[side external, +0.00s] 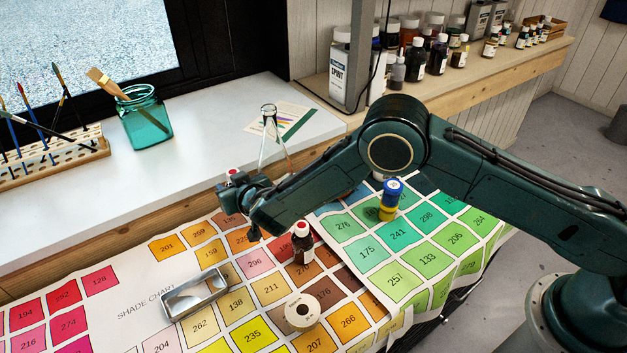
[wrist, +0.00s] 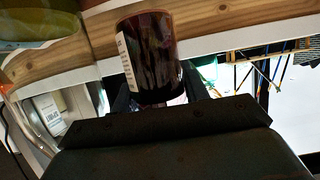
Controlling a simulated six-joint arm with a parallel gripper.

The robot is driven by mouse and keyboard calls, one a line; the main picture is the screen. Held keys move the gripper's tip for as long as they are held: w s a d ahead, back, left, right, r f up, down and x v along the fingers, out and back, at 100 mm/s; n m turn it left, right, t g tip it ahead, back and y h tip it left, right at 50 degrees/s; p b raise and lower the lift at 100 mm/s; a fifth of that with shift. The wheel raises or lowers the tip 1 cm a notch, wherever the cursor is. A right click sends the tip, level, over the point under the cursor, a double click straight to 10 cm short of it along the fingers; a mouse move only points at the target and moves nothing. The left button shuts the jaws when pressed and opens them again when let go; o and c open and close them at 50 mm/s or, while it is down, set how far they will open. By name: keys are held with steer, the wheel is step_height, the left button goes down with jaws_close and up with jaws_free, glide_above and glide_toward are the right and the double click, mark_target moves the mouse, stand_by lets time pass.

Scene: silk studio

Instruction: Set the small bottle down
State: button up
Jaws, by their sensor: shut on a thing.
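My gripper (side external: 236,190) is shut on a small bottle, whose red cap (side external: 232,172) shows at the gripper's far left end in the side view. In the wrist view the held small bottle (wrist: 152,55) is dark brown with a white label, between the two fingers (wrist: 158,98). The gripper is near the edge of the white sill, over the back of the shade chart (side external: 148,285). Most of the bottle is hidden in the side view, and I cannot tell its height above the surface. A similar red-capped brown bottle (side external: 303,246) stands upright on the chart.
A white tape roll (side external: 318,303), a metal tin (side external: 178,306) and a blue-and-yellow bottle (side external: 388,205) sit on the chart. A glass flask (side external: 271,155), a teal jar (side external: 145,122) and a brush rack (side external: 60,158) stand on the sill. The chart's left part is clear.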

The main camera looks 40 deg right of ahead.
steer(key=shift+f, duration=2.1)
steer(key=shift+f, duration=0.15)
steer(key=o, duration=1.1)
steer(key=shift+v, duration=3.8)
steer(key=shift+w+r, duration=0.1)
steer(key=shift+r, duration=0.2)
